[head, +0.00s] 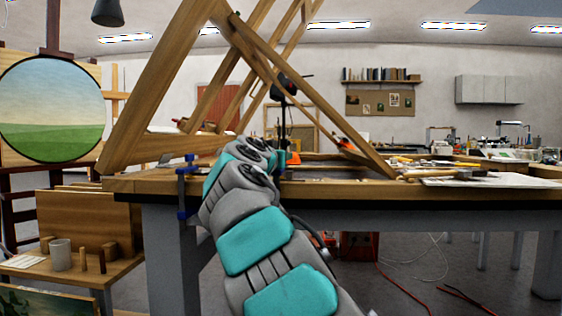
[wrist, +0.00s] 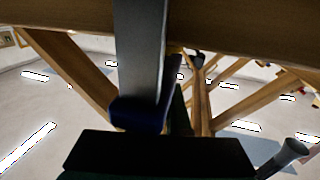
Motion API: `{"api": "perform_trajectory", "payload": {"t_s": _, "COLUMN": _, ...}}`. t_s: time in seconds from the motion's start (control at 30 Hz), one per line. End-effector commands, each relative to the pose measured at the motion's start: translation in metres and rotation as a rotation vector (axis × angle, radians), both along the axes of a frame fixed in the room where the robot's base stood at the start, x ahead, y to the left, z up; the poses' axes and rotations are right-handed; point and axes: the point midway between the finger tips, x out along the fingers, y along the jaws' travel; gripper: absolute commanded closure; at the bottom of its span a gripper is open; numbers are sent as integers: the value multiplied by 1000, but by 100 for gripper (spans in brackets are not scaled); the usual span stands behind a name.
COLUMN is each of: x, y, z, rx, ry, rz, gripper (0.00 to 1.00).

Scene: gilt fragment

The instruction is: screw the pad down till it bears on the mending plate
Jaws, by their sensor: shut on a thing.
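In the wrist view a grey metal bar (wrist: 140,50) ends in a dark blue part (wrist: 141,114), which looks like a clamp. My gripper (wrist: 160,140) is a dark shape at the bottom of that view. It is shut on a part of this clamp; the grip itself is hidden. In the head view a blue clamp (head: 187,190) is at the bench's front edge, left of my arm. My forearm and wrist hide my gripper there. I cannot make out the pad or the mending plate, nor any gap between them.
A large wooden frame (head: 140,85) leans over the bench (head: 150,186). Papers and tools lie on the right of the bench. A side table with a mug (head: 61,255) stands at left.

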Motion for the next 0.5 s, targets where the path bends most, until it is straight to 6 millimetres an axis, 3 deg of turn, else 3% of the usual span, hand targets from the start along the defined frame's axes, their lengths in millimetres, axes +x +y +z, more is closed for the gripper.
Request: {"api": "perform_trajectory", "payload": {"t_s": 0.5, "x": -2, "y": -6, "z": 9, "rx": -1, "ry": 4, "rz": -314, "gripper": 100}}
